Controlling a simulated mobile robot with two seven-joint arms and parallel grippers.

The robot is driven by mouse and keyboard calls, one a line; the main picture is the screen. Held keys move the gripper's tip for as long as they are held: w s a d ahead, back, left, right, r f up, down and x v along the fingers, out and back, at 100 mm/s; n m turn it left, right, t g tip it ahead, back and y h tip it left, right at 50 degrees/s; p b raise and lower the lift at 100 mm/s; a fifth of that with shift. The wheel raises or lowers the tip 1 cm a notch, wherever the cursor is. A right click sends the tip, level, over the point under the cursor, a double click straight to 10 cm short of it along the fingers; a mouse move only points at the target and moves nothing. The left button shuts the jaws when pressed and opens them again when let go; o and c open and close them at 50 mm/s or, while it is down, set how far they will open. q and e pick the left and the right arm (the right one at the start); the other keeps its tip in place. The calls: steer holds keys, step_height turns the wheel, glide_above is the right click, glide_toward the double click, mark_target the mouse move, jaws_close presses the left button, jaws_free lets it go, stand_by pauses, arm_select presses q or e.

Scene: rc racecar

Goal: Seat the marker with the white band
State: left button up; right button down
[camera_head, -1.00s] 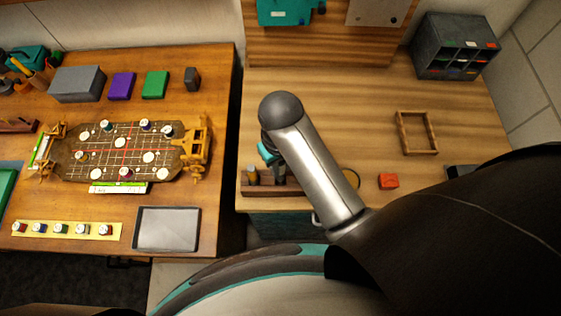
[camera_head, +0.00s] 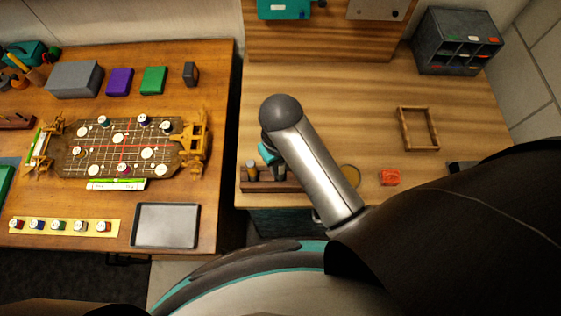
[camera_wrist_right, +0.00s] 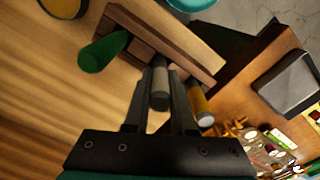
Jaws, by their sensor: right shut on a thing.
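My right gripper (camera_wrist_right: 160,98) is shut on a grey, dark-ended cylindrical marker (camera_wrist_right: 160,84). The marker's far end meets the wooden rack (camera_wrist_right: 190,57); I cannot tell how deep it sits. No white band shows clearly on it. A green marker (camera_wrist_right: 103,52) stands to its left in the rack, and an orange-yellow marker with a pale end (camera_wrist_right: 200,103) to its right. In the head view the rack (camera_head: 287,187) is at the right-hand table's front left corner, and my arm hides most of the gripper. My left gripper is out of view.
A red block (camera_head: 390,178) and an empty wooden frame (camera_head: 416,128) lie right of my arm. The left table holds the car chassis (camera_head: 120,148), a yellow strip of small pots (camera_head: 65,227) and a grey tray (camera_head: 166,226). A gap separates the tables.

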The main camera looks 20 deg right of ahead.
steer(key=shift+f, duration=0.75)
steer(key=c, duration=0.7)
jaws_free()
